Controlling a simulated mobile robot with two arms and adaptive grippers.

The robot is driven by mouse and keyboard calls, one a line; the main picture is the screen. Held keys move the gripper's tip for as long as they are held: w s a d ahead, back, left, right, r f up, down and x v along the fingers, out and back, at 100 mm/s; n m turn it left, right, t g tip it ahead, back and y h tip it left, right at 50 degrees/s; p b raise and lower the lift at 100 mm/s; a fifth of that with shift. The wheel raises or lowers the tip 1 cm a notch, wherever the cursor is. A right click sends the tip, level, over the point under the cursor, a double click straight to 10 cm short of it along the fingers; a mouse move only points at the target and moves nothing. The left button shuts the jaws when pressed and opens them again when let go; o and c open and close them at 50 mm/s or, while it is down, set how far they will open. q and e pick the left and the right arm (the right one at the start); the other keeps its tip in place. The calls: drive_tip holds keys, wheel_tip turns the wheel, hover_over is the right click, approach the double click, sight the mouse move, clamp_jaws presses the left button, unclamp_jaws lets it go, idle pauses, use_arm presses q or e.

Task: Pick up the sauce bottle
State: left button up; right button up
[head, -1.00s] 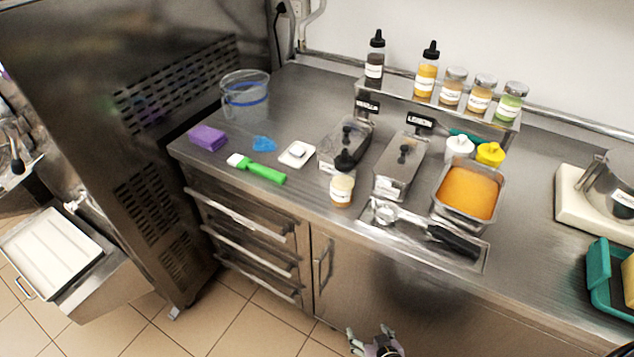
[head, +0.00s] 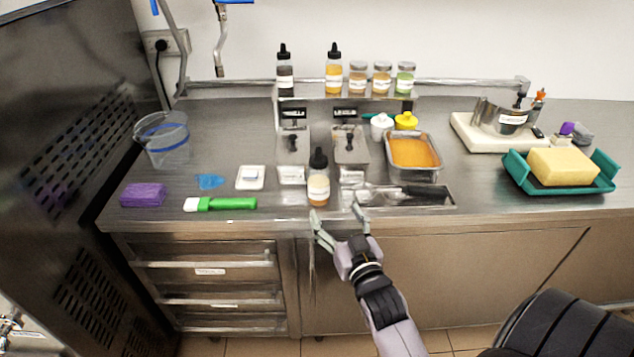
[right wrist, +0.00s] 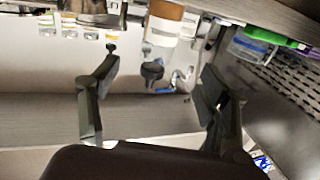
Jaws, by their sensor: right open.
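The sauce bottle (head: 318,187) stands upright near the counter's front edge, with a black nozzle cap, a white label and tan contents. It also shows upside down in the right wrist view (right wrist: 165,27), in the gap between the fingers and beyond them. My right gripper (head: 336,209) is open and empty at the counter's front edge, just in front of the bottle and slightly right of it. I see no finger touching the bottle. Its fingers also show spread in the right wrist view (right wrist: 158,62). My left gripper is out of view.
Metal containers (head: 351,150) stand behind the bottle, and a tray with a scoop (head: 425,194) lies right of it. A green-handled brush (head: 228,204) and a white dish (head: 250,184) lie left. More bottles (head: 333,75) and jars stand on the back shelf.

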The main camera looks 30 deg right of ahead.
sight(322, 186)
drive_tip(key=p+x, duration=0.1)
drive_tip(key=x, duration=0.6)
drive_tip(key=shift+a+r, duration=0.1)
drive_tip(key=shift+a, duration=0.05)
drive_tip(key=shift+w+d, duration=0.2)
drive_tip(key=shift+w, duration=0.35)
drive_tip(key=p+x, duration=0.1)
drive_tip(key=x, duration=0.3)
drive_tip(key=shift+d+p, duration=0.2)
drive_tip(key=shift+p, duration=0.1)
drive_tip(key=shift+w+d, duration=0.15)
drive_tip(key=shift+w, duration=0.4)
drive_tip(key=shift+s, duration=0.1)
drive_tip(key=shift+c, duration=0.5)
drive_tip(key=c, duration=1.1)
drive_tip(key=shift+c, duration=0.2)
drive_tip(key=shift+r, duration=0.1)
